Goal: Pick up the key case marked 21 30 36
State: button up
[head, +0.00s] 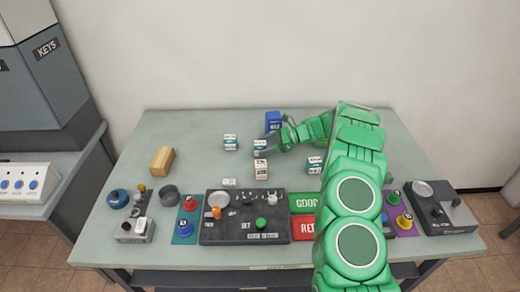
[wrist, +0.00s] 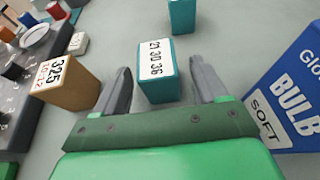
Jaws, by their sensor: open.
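The teal key case with a white label reading 21 30 36 (wrist: 155,74) stands on the table, straight ahead of my gripper in the wrist view. My gripper (wrist: 160,66) is open, with one finger on each side of the case. Gaps show between the case and both fingers. In the head view the case (head: 260,146) is small beside my green gripper (head: 271,146), which reaches in from the right. The case's lower near side is partly hidden in the wrist view.
A tan case (wrist: 66,83) with another number stands close by my left finger. A blue bulb box (wrist: 292,90) stands close on the right. Another teal case (wrist: 182,16) is farther ahead. A wooden block (head: 161,160) and a dark control panel (head: 245,218) are also on the table.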

jog(key=shift+x, duration=1.2)
jog(key=c, duration=1.1)
jog(key=shift+r, duration=0.1)
